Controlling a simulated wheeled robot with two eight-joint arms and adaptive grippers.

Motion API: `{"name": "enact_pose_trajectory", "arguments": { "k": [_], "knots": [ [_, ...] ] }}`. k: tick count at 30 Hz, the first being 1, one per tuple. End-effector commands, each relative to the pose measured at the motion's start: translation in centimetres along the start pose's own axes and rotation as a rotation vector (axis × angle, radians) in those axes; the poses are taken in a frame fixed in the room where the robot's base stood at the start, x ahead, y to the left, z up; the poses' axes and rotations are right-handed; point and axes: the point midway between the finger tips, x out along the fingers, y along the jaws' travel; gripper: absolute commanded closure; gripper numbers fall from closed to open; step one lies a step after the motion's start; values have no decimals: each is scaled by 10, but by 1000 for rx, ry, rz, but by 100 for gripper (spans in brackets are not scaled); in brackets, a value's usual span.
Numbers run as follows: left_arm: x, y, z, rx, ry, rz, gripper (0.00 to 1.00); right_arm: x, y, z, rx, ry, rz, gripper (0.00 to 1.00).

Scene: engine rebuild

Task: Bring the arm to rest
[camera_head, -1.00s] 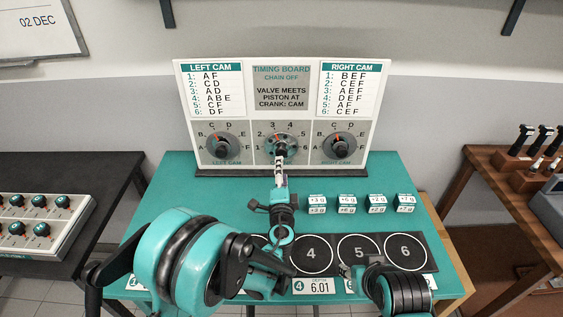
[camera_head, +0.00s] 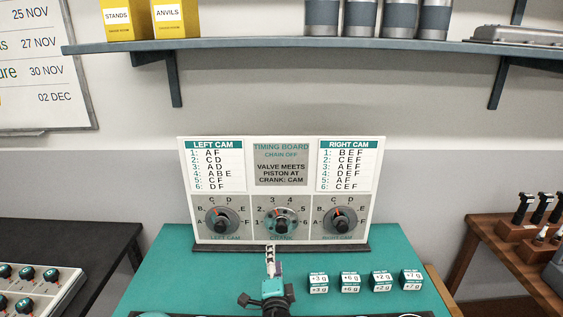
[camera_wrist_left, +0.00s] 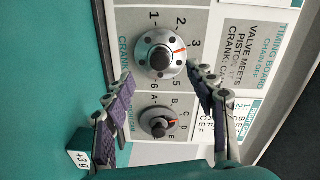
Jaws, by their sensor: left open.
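My left gripper (camera_head: 271,262) is in front of the timing board (camera_head: 255,195), low in the head view, below the crank dial (camera_head: 282,222). In the left wrist view its two fingers (camera_wrist_left: 161,78) are spread apart with nothing between them. The crank knob (camera_wrist_left: 160,58) shows beyond the fingertips, apart from them. The left cam dial (camera_head: 222,220) and right cam dial (camera_head: 340,220) flank the crank dial. The rest of my left arm is mostly below the head view. My right gripper is not in view.
Small labelled weight blocks (camera_head: 350,281) stand on the teal table (camera_head: 180,265) right of my left gripper. A knob panel (camera_head: 35,285) lies on the dark left bench. A wooden bench (camera_head: 480,260) with tool holders is at right. A shelf (camera_head: 300,48) crosses above the board.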

Motion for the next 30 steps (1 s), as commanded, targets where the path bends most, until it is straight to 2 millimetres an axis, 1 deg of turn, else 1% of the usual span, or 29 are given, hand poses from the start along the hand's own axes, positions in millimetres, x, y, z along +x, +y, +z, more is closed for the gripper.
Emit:
{"name": "enact_pose_trajectory", "arguments": {
  "k": [1,2,4,5,6,8,9,11,12,14,15,19,21,24,27,30],
  "knots": [
    [-2,-10,17,-43,-42,18,44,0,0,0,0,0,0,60],
    [-4,-16,28,-76,-71,34,44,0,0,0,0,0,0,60],
    [-12,-28,58,-167,-150,76,44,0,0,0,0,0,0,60],
    [-17,-33,71,-212,-186,97,44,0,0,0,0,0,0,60],
    [-25,-38,88,-271,-234,126,44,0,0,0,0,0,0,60],
    [-40,-43,112,-359,-305,170,44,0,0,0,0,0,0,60],
    [-52,-44,126,-420,-350,199,44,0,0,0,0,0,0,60],
    [-71,-45,145,-510,-415,245,44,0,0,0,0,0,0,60],
    [-86,-44,157,-570,-457,277,44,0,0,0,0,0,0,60],
    [-109,-42,170,-662,-516,325,44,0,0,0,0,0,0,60],
    [-125,-38,177,-724,-553,359,44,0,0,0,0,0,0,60],
    [-179,-25,189,-920,-651,466,44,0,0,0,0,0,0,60],
    [-204,-18,188,-1012,-687,519,44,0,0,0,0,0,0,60],
    [-231,-9,183,-1117,-720,579,44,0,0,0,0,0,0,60],
    [-248,-4,178,-1183,-736,619,44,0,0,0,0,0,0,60],
    [-255,-2,174,-1214,-742,638,44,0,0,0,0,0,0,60]
  ]
}}
